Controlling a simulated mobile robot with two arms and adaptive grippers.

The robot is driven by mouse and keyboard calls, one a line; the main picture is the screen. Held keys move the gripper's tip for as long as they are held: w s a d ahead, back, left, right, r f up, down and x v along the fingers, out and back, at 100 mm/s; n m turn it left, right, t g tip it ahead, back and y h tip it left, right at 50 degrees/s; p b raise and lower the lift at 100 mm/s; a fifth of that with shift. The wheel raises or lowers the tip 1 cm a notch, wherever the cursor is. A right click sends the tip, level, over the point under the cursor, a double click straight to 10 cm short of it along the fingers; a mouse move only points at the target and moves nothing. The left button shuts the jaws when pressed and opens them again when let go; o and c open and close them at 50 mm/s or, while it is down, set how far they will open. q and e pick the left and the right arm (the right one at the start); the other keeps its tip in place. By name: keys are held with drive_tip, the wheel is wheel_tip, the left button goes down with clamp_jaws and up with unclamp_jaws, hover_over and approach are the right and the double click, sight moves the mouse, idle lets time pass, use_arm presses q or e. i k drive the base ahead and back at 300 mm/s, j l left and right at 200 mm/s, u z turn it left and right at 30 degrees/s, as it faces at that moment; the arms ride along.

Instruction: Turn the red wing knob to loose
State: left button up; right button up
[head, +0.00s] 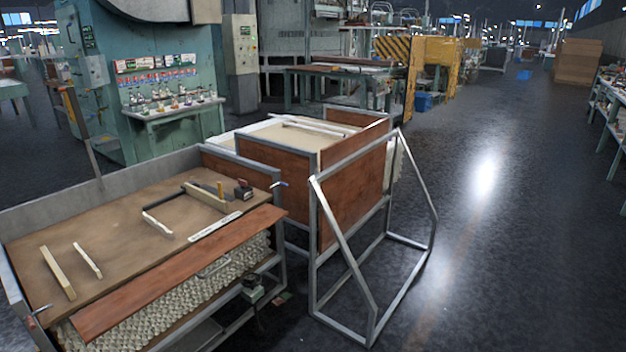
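I cannot make out a red wing knob for certain in the head view. A small part with a red tip (30,317) sits at the front left corner of the near cart, too small to identify. A row of small red and white details (160,80) shows on the teal machine (110,110) at the back left, also too small to tell apart. Neither of my grippers is in view.
The near cart (110,225) has a brown top with loose wooden strips (57,272) and a small black device (243,189). A wood-sided cart (350,190) with a metal frame (365,320) stands to its right. Dark floor (530,230) on the right is clear.

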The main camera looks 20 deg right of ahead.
sight(244, 184)
drive_tip(key=z, duration=0.15)
drive_tip(key=i+l+u, duration=0.1)
drive_tip(key=i, duration=0.3)
drive_tip(key=i+l+u, duration=0.1)
drive_tip(key=i, duration=0.3)
drive_tip(key=i+l+u, duration=0.1)
drive_tip(key=i, duration=0.3)
drive_tip(key=l, duration=0.1)
